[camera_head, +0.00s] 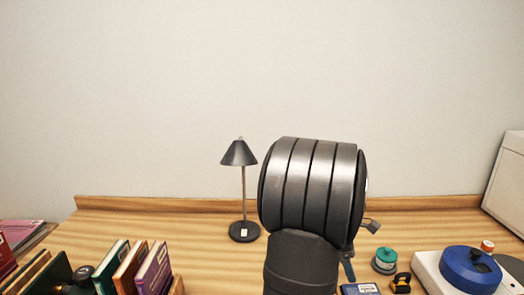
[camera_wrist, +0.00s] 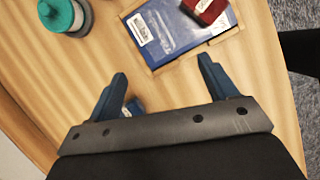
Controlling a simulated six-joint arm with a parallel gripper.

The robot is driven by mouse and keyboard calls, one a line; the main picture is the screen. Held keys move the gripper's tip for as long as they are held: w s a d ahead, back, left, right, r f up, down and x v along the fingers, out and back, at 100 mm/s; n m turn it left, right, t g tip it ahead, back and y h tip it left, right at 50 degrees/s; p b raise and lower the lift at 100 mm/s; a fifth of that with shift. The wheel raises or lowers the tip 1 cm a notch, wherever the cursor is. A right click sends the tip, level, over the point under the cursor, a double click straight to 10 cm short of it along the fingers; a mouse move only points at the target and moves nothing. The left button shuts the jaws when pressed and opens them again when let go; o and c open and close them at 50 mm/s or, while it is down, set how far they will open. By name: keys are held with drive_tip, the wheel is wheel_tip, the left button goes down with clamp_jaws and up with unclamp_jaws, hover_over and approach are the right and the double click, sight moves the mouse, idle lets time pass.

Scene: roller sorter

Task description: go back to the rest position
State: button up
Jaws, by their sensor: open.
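My gripper (camera_wrist: 162,69) is open in the wrist view, with its two blue-grey fingers wide apart and nothing held between them. It is over the wooden table (camera_wrist: 65,95), with a blue boxed item (camera_wrist: 172,32) in a shallow wooden tray beyond the fingertips. A small blue object (camera_wrist: 134,106) shows beside the left finger, partly hidden by the gripper. In the head view my dark arm stands in the middle and hides most of the gripper.
A black lamp (camera_head: 240,155) stands left of my arm, with upright books (camera_head: 153,270) at front left. At right are a teal round container (camera_head: 385,261), a black-and-yellow item (camera_head: 401,283) and a blue-lidded device (camera_head: 470,268). A red item (camera_wrist: 205,8) lies by the blue one.

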drive_tip(key=w+a+f+n+t, duration=0.1)
drive_tip(key=w+a+f+n, duration=0.2)
drive_tip(key=w+a, duration=0.5)
drive_tip(key=shift+w+a+f, duration=0.2)
drive_tip(key=shift+a+f, duration=0.05)
drive_tip(key=shift+a, duration=0.2)
